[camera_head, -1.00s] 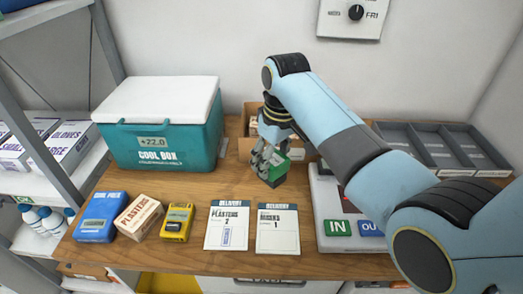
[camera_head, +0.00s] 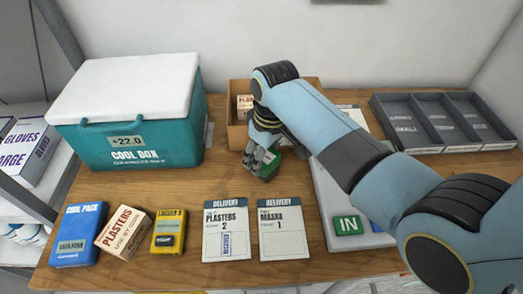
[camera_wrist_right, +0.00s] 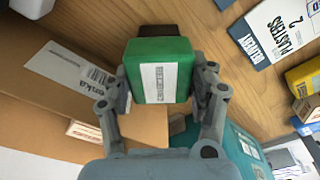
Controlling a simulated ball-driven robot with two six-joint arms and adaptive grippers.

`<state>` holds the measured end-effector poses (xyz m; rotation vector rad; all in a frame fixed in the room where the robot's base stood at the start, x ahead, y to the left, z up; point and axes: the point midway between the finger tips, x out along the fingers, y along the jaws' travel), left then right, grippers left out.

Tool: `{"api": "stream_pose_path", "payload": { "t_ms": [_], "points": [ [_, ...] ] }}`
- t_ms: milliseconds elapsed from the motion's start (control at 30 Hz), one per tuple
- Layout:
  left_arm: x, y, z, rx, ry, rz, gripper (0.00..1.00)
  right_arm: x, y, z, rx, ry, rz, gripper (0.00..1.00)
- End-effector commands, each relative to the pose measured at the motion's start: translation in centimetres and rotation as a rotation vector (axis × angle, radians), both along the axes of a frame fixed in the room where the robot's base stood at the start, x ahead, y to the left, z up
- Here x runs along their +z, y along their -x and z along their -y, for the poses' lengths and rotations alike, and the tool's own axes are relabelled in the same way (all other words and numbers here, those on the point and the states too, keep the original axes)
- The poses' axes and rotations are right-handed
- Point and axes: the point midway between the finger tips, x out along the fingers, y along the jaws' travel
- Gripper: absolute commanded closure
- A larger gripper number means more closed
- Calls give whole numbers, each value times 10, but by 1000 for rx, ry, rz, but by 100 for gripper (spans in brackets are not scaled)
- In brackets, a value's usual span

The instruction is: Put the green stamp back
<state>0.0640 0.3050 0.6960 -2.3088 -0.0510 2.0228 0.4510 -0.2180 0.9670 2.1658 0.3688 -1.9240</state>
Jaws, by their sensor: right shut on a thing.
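The green stamp (camera_wrist_right: 162,70) is a green block with a white label and a dark end. My right gripper (camera_wrist_right: 163,88) is shut on it, one finger on each side. In the head view the right gripper (camera_head: 262,160) hangs over the desk, right of the cool box and in front of the cardboard box; the stamp (camera_head: 271,160) is partly hidden by the fingers. The grey stamp tray (camera_head: 322,190) is right of the gripper, with a green IN plate (camera_head: 348,225) at its front; my right arm hides much of it. My left gripper is not in view.
The teal cool box (camera_head: 150,145) stands left. Two delivery slips, plasters (camera_head: 225,215) and masks (camera_head: 282,215), lie in front. A cardboard box (camera_head: 237,132) stands behind the gripper. A grey compartment tray (camera_head: 440,120) is at right. A blue cool pack, plasters box and yellow device sit front left.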

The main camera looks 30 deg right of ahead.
Motion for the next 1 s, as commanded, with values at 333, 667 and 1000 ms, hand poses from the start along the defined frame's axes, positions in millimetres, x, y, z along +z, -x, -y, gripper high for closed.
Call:
{"api": "stream_pose_path", "payload": {
  "t_ms": [333,667,1000],
  "points": [
    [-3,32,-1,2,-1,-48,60,-3,0,0,0,0,0,18],
    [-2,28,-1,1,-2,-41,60,3,-1,0,0,0,3,18],
    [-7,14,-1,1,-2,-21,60,68,6,3,0,0,5,18]
  ]
}}
